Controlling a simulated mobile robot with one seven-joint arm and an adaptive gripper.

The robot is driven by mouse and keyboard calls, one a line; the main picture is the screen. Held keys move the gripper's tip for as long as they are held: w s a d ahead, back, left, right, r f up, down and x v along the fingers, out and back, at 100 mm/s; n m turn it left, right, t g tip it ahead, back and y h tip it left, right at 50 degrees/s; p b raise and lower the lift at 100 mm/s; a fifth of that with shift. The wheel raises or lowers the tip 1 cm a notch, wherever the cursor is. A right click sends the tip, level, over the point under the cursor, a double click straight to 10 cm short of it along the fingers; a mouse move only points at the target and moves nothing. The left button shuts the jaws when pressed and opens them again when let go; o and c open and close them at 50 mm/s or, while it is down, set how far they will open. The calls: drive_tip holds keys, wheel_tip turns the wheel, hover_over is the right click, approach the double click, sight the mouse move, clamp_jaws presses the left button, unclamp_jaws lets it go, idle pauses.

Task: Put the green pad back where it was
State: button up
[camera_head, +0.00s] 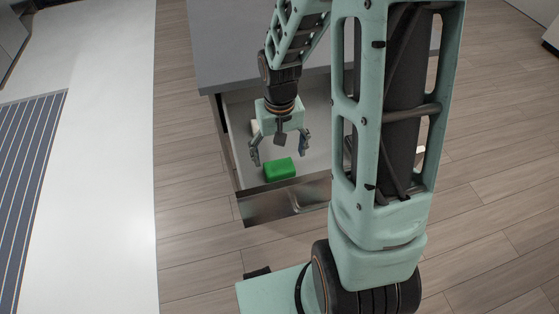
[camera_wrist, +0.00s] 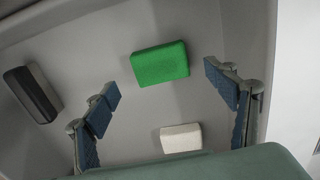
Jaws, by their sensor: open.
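The green pad (camera_head: 280,169) lies inside an open drawer (camera_head: 234,150), near the drawer's front panel. In the wrist view the green pad (camera_wrist: 160,64) lies flat on the grey drawer floor, beyond the fingertips and between their lines. My gripper (camera_head: 278,152) is open and empty above the drawer, just behind the pad in the head view. Its two blue-padded fingers (camera_wrist: 163,84) are spread wide in the wrist view, and neither appears to touch the pad.
A white block (camera_wrist: 181,138) and a black-and-grey block (camera_wrist: 33,94) also lie in the drawer. The grey cabinet top (camera_head: 230,45) is behind the drawer. A white surface with a striped runner (camera_head: 30,140) is at the left. Wooden floor surrounds the cabinet.

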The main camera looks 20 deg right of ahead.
sight(280, 168)
wheel_tip(280, 168, up, 6)
drive_tip(key=shift+p, duration=0.4)
